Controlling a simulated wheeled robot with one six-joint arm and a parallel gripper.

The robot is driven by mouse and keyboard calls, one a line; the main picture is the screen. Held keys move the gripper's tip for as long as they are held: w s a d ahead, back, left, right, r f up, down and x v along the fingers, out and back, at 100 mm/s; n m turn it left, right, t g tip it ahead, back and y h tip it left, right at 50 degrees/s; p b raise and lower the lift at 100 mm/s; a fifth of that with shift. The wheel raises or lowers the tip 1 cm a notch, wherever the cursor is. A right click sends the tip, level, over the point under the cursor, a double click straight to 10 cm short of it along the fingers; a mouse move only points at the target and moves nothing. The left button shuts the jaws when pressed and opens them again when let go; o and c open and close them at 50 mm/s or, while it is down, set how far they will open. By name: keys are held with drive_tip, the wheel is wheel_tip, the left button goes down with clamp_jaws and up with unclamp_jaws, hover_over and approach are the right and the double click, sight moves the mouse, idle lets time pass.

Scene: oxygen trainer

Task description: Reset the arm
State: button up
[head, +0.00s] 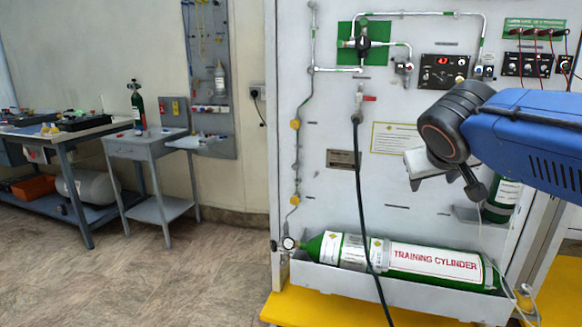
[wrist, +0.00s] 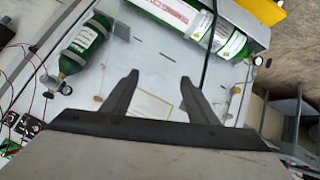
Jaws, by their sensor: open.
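My arm (head: 525,130) reaches in from the right in the head view, in front of the white trainer panel (head: 330,110). My gripper shows in the wrist view (wrist: 158,85) with its two dark fingers spread apart and nothing between them. The fingers point over the panel's white face.
A dark hose (head: 361,190) hangs from the red-handled valve (head: 369,98) across the cylinder. A smaller green cylinder (wrist: 85,43) is on the panel. A yellow base (head: 365,311) lies below. A workbench (head: 66,135) and grey side table (head: 148,143) stand left, with open floor (head: 170,275) in front.

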drive_tip(key=s+a+f+g+y, duration=0.2)
drive_tip(key=s+f+g+y, duration=0.2)
drive_tip(key=s+f, duration=1.6)
wheel_tip(320, 180, down, 4)
drive_tip(key=shift+r, duration=0.2)
drive_tip(key=shift+s, duration=0.1)
